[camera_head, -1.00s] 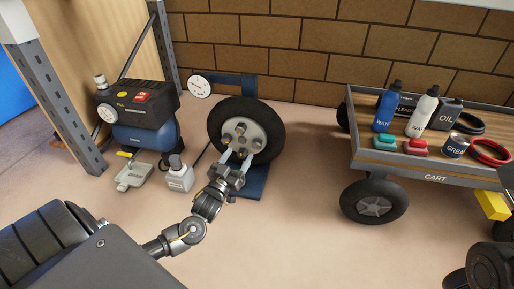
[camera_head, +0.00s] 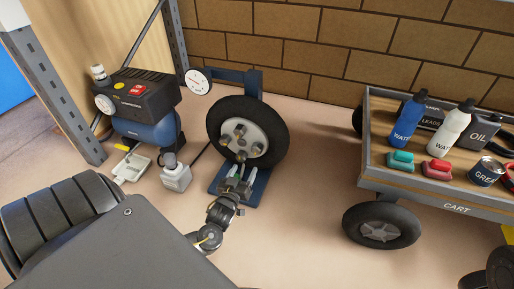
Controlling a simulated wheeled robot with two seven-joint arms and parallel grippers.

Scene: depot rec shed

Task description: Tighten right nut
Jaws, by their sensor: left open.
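A black-tyred wheel (camera_head: 213,122) stands upright on a blue stand (camera_head: 258,187). Its grey hub (camera_head: 256,132) carries several brassy nuts. The right nut (camera_head: 257,149) sits at the hub's right side, clear of my gripper. My left gripper (camera_head: 244,171) is open, with its two pale fingers pointing up at the lower edge of the wheel, below the hub and its nuts. Nothing shows between the fingers. Whether the fingertips touch the tyre I cannot tell. My right gripper is not in view.
A cart (camera_head: 456,208) with bottles, cans and small boxes stands at the right. A gauge (camera_head: 198,81) is beside the wheel. The floor between wheel and cart is clear.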

